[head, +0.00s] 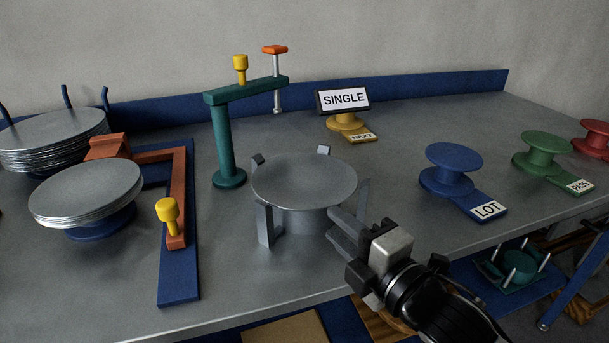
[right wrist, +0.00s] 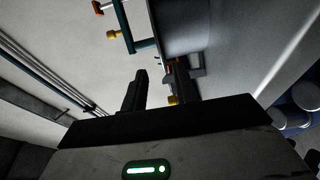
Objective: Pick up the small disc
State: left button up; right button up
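A grey round disc (head: 304,178) lies flat on a round grey stand with upright posts in the middle of the bench. Thin grey discs are stacked on a blue base at the left (head: 87,187), and a taller stack (head: 52,130) stands behind it. I cannot tell which disc the task calls small. My right gripper (head: 335,222) is just right of the stand's front, apart from the disc as far as I can see. In the right wrist view its two fingers (right wrist: 156,88) are spread, with nothing visible held between them. My left gripper is not in view.
A teal post with an arm (head: 228,135) stands behind the stand. An orange bracket (head: 177,200) is at the left. A SINGLE sign (head: 343,99) and blue LOT (head: 453,160), green PASS (head: 543,145) and red (head: 594,135) pedestals stand farther right. Bare bench lies between.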

jog(key=x, duration=0.5)
jog(key=shift+f, duration=0.1)
grip_shut()
